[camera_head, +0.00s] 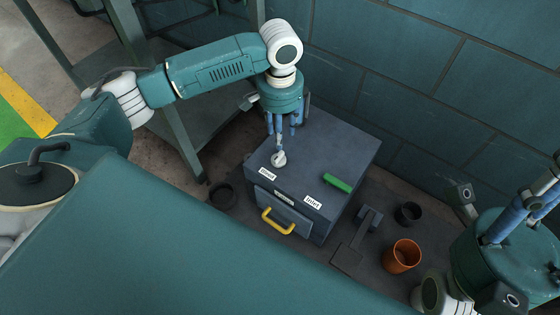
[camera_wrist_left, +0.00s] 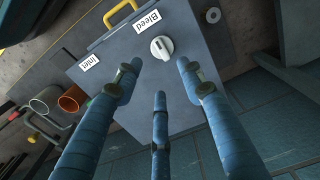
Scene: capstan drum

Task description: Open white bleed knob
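The white bleed knob (camera_head: 278,159) sits on top of the dark grey box (camera_head: 335,150), behind the "Bleed" label (camera_head: 267,174). In the left wrist view the knob (camera_wrist_left: 162,47) is round with a raised grip and shows beyond the fingertips. My left gripper (camera_head: 281,138) points down just above and behind the knob, its blue fingers spread. In the left wrist view these fingers (camera_wrist_left: 157,75) are apart with nothing between them; contact with the knob is not visible. My right gripper (camera_head: 522,212) is at the lower right, away from the box; its fingers are partly cut off.
The box also bears an "Inlet" label (camera_head: 312,202), a green handle (camera_head: 337,184) and a yellow front handle (camera_head: 278,221). An orange cup (camera_head: 402,256), a dark cup (camera_head: 408,213) and a dark bracket (camera_head: 355,240) are to its right. A tiled wall (camera_head: 440,75) stands behind.

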